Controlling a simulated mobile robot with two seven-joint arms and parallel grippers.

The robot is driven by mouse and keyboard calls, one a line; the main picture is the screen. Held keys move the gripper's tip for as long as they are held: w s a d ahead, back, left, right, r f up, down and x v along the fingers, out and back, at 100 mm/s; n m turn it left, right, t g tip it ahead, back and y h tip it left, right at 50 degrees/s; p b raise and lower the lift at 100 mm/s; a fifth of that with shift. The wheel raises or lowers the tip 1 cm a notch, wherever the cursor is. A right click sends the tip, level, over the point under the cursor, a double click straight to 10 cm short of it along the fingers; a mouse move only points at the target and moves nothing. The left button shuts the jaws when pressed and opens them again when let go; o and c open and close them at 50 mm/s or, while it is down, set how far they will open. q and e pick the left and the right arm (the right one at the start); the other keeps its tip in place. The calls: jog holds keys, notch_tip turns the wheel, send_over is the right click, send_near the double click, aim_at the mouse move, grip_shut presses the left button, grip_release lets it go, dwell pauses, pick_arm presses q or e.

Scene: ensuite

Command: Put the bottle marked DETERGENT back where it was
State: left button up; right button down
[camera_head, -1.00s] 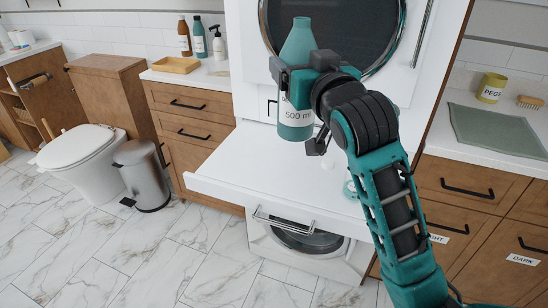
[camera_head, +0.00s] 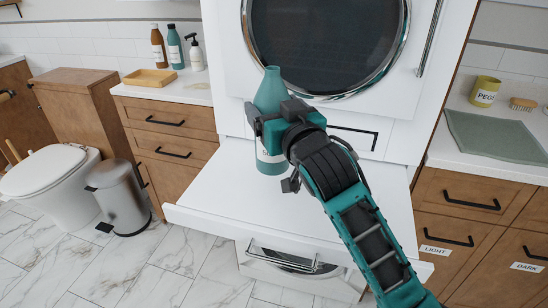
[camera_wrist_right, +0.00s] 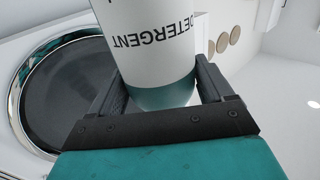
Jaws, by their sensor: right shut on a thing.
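The teal bottle with a white label (camera_head: 272,88) is upright over the white pull-out shelf (camera_head: 215,195), in front of the upper machine. I cannot tell whether its base touches the shelf. In the right wrist view the label of the bottle (camera_wrist_right: 150,35) reads DETERGENT, upside down. My right gripper (camera_head: 270,122) is shut on the bottle's body, with one finger on each side; the gripper also shows in the wrist view (camera_wrist_right: 160,85). The gripper hides part of the bottle in the head view. My left gripper is out of view.
The upper machine's round door (camera_head: 325,45) is behind the bottle, and a lower machine (camera_head: 285,262) is under the shelf. The left counter holds a wooden tray (camera_head: 150,78), a brown bottle (camera_head: 158,48), a dark teal bottle (camera_head: 175,48) and a pump bottle (camera_head: 195,55). A green mat (camera_head: 500,135) lies at right.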

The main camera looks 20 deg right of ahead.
aim_at(279, 159)
notch_tip(279, 159, down, 8)
jog(key=shift+f+b, duration=0.25)
jog(key=shift+b, duration=0.6)
jog(key=shift+f, duration=0.25)
jog(key=shift+f, duration=0.1)
jog(key=shift+f, duration=0.15)
grip_release()
